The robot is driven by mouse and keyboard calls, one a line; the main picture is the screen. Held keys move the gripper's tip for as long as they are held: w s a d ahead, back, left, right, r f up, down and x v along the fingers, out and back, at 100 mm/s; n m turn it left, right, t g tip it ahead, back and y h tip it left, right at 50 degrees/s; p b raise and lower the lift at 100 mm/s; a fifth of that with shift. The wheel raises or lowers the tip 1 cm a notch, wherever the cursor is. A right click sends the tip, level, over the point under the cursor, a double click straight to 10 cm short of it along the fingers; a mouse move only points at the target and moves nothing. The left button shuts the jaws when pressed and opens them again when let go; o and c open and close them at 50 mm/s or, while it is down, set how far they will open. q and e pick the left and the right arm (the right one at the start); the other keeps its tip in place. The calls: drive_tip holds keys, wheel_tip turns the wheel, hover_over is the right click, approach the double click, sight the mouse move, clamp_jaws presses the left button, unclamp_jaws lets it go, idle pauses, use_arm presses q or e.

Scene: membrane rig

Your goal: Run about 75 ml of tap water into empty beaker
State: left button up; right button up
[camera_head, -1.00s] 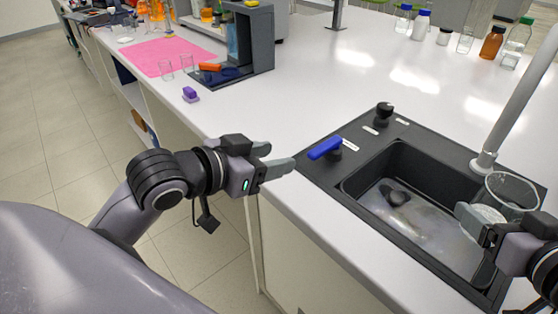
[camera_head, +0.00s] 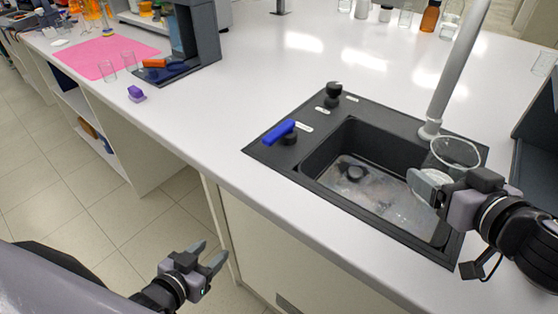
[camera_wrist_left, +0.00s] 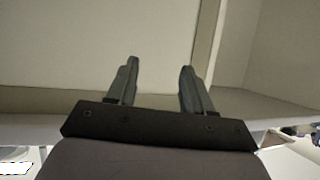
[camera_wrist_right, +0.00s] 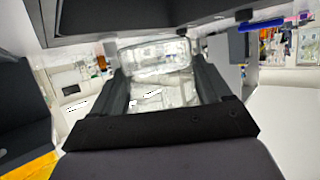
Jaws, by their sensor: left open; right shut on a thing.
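A clear glass beaker (camera_head: 455,153) is held by my right gripper (camera_head: 432,190) over the right end of the black sink (camera_head: 345,215), close to the grey faucet column (camera_head: 455,70). The gripper is shut on it; the glass also shows between the fingers in the right wrist view (camera_wrist_right: 160,75). No water can be made out in it. A blue tap lever (camera_head: 279,131) sits on the sink's left back rim. My left gripper (camera_head: 212,257) is open and empty, low in front of the bench edge. In the left wrist view its fingers (camera_wrist_left: 157,85) are apart with nothing between.
A black knob (camera_head: 333,92) stands behind the blue lever. A pink mat (camera_head: 105,52), small glass beakers (camera_head: 130,61) and a purple block (camera_head: 136,93) lie far left. Bottles (camera_head: 430,16) stand at the back. The white bench between is clear.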

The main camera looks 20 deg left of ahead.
sight(440, 143)
drive_tip(key=shift+r, duration=3.05)
use_arm(q)
drive_tip(key=s+d+f+m+g+h, duration=0.1)
drive_tip(key=s+d+f+g, duration=0.1)
drive_tip(key=s+d+f, duration=0.2)
drive_tip(key=shift+s+d+f, duration=0.25)
drive_tip(key=shift+d+f, duration=0.45)
drive_tip(key=shift+f, duration=0.2)
